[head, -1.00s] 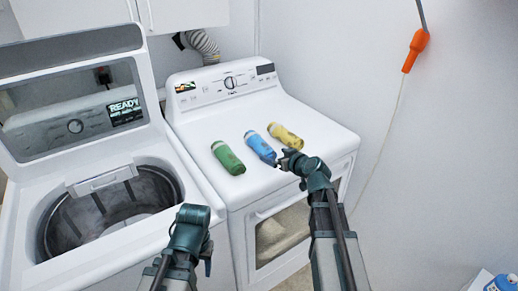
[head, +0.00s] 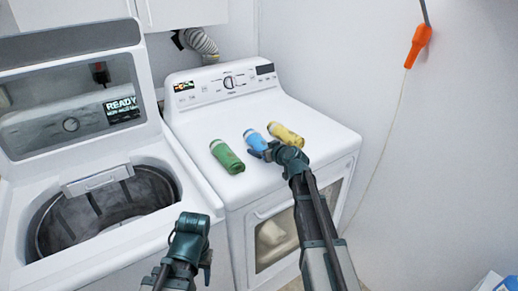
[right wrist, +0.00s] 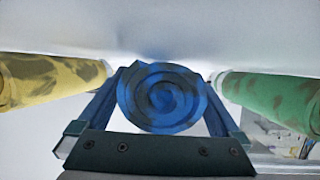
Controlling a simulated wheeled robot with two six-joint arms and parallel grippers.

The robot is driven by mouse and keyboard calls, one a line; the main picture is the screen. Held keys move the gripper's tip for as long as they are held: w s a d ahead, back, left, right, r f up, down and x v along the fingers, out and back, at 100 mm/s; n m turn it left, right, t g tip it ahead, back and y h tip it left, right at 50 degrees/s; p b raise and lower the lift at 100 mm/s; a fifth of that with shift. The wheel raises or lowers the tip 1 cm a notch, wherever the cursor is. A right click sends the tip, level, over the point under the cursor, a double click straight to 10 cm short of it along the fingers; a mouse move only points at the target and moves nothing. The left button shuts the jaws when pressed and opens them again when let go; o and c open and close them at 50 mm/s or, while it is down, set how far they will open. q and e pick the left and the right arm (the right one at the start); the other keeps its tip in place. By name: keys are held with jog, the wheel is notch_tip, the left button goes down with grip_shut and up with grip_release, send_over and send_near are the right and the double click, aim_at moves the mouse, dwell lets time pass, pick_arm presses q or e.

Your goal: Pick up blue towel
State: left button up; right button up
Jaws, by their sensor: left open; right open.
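The rolled blue towel (head: 256,141) lies on top of the dryer, between a green roll and a yellow roll. In the right wrist view the blue towel (right wrist: 162,97) shows its spiral end between the two fingers. My right gripper (head: 268,153) is open at the near end of the blue towel, with a finger on each side of it; I cannot tell whether they touch it. My left gripper (head: 206,262) is open and empty, low in front of the machines.
The green roll (head: 227,157) and yellow roll (head: 286,135) lie close on either side, also in the right wrist view (right wrist: 268,98) (right wrist: 50,80). The white dryer (head: 200,130) stands beside an open top-load washer (head: 70,262). An orange-handled object (head: 418,45) hangs at the right wall.

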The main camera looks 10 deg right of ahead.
aim_at(262, 142)
jog(key=c, duration=1.3)
jog(key=shift+o, duration=0.2)
jog(key=shift+r, duration=0.1)
notch_tip(262, 142, up, 10)
jog(key=p, duration=1)
